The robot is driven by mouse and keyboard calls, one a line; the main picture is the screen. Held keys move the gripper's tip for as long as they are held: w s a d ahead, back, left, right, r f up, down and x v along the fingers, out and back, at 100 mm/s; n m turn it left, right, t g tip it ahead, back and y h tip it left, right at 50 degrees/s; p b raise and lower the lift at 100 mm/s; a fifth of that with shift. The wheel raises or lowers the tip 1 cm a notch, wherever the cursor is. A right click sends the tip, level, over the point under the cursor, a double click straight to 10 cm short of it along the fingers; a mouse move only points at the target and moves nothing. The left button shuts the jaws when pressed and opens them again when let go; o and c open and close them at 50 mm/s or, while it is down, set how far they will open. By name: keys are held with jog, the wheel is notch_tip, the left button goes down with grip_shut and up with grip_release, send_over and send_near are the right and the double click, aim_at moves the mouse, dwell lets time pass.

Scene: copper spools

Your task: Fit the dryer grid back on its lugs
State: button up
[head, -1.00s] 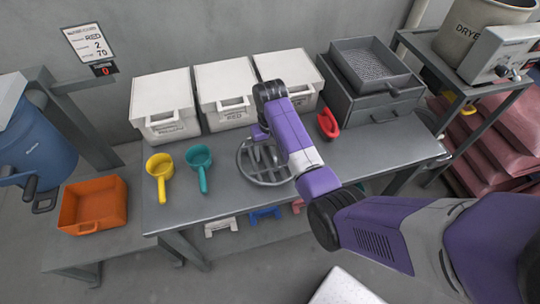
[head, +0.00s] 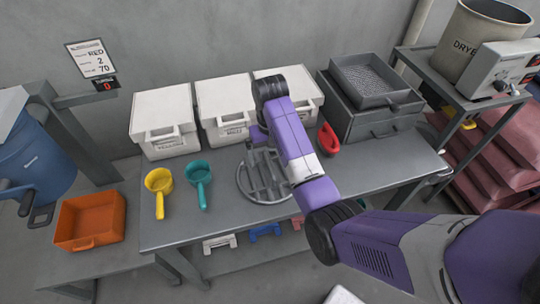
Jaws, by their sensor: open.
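The dryer grid (head: 250,187), a round grey frame with bars, lies on the grey metal table in the head view. My forearm covers its right part. My gripper (head: 257,138) is at the end of the arm, just behind the grid in the picture. It is mostly hidden behind my wrist, and it is open. I see nothing held in it. I cannot tell how high it is above the table.
White lidded bins (head: 163,128) line the table's back. Yellow (head: 158,182) and teal scoops (head: 199,174) lie left of the grid, a red scoop (head: 328,140) right. A grey sieve tray (head: 372,80) sits on a drawer box. An orange bin (head: 90,220) stands on a lower bench.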

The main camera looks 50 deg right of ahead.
jog(key=shift+r, duration=0.1)
jog(key=shift+r, duration=0.6)
notch_tip(320, 180, up, 6)
jog(key=p, duration=0.5)
jog(key=shift+r, duration=0.2)
